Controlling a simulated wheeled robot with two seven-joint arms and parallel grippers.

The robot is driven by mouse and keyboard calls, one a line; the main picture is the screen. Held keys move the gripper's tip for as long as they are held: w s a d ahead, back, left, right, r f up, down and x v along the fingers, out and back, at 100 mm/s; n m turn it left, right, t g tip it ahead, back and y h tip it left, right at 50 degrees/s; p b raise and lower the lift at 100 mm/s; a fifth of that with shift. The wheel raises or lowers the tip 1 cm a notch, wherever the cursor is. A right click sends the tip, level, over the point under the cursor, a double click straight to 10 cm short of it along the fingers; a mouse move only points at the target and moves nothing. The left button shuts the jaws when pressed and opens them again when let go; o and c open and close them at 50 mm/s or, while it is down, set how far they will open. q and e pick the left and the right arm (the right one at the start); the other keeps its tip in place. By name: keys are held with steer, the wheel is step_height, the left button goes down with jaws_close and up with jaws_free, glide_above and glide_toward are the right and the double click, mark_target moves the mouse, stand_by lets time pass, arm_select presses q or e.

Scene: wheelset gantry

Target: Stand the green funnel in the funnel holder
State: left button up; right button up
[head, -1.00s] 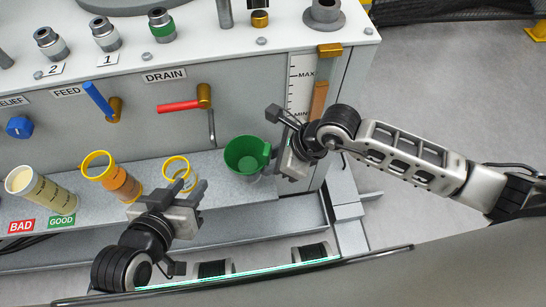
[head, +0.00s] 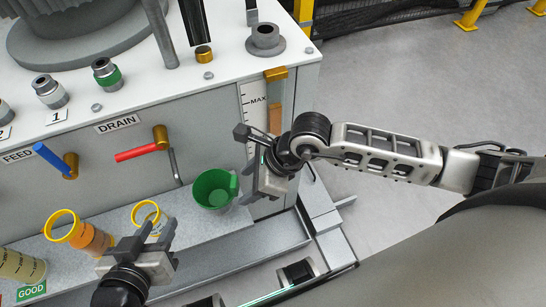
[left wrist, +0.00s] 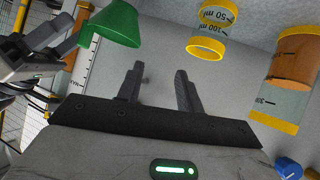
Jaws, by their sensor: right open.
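The green funnel (head: 215,189) is at the right end of the grey ledge, wide mouth up, with a small tab on its right side. It also shows in the left wrist view (left wrist: 116,24). My right gripper (head: 246,164) is open, close beside the funnel on its right; I cannot tell whether they touch. My left gripper (head: 142,240) is open and empty, in front of the ledge and left of the funnel; its parted fingers show in the left wrist view (left wrist: 160,85). I cannot make out a funnel holder for certain; what is under the funnel is hidden.
Yellow-rimmed measuring cylinders (head: 150,218) stand on the ledge left of the funnel, one with orange liquid (head: 84,234). The red drain lever (head: 136,153) and a level gauge (head: 254,105) are on the panel behind. A grey flanged neck (head: 265,40) stands on top.

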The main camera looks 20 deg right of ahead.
arm_select(q)
steer(key=r, duration=0.1)
steer(key=a+r+p, duration=0.1)
steer(key=r, duration=0.1)
steer(key=shift+s+r+t, duration=0.15)
steer(key=shift+s+t, duration=0.05)
steer(key=shift+t, duration=0.2)
arm_select(e)
steer(key=v, duration=1.2)
steer(key=shift+r, duration=0.2)
arm_select(q)
steer(key=shift+s, duration=0.1)
